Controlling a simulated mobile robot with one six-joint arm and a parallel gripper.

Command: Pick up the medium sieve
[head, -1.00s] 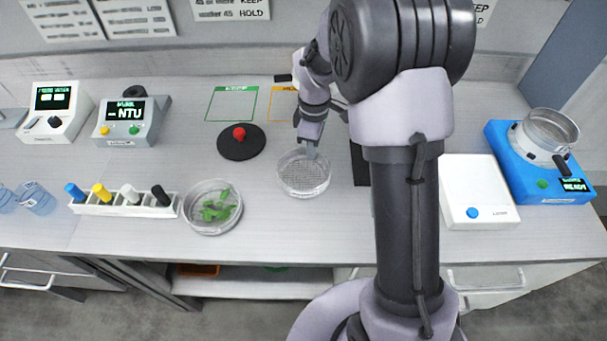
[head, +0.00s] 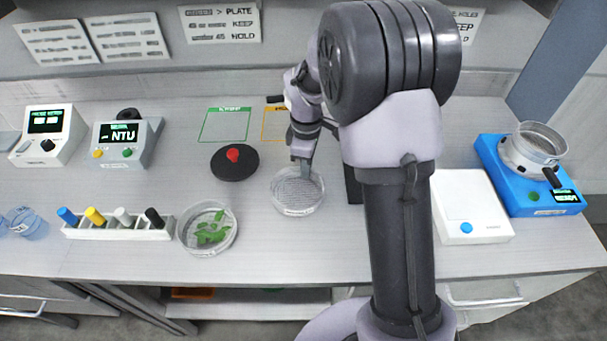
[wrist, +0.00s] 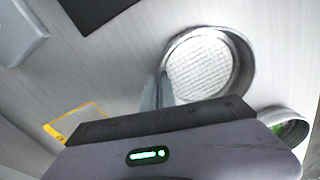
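A round, shallow sieve with a pale mesh (head: 299,193) sits on the bench in the head view; its front label is too small to read. I take it as the medium sieve. It shows large in the wrist view (wrist: 208,68). My gripper (head: 302,160) points down at its far rim. In the wrist view the fingers (wrist: 158,92) are close together, one on each side of the rim wall, and look shut on it. The sieve shows no clear gap from the bench. My gripper body hides the lower wrist view.
A dish of green leaves (head: 207,229) is just left of the sieve. A black disc with a red knob (head: 234,163) is behind it. A white box (head: 470,208) and a blue device (head: 522,182) bearing another sieve (head: 540,143) stand right. The front bench strip is clear.

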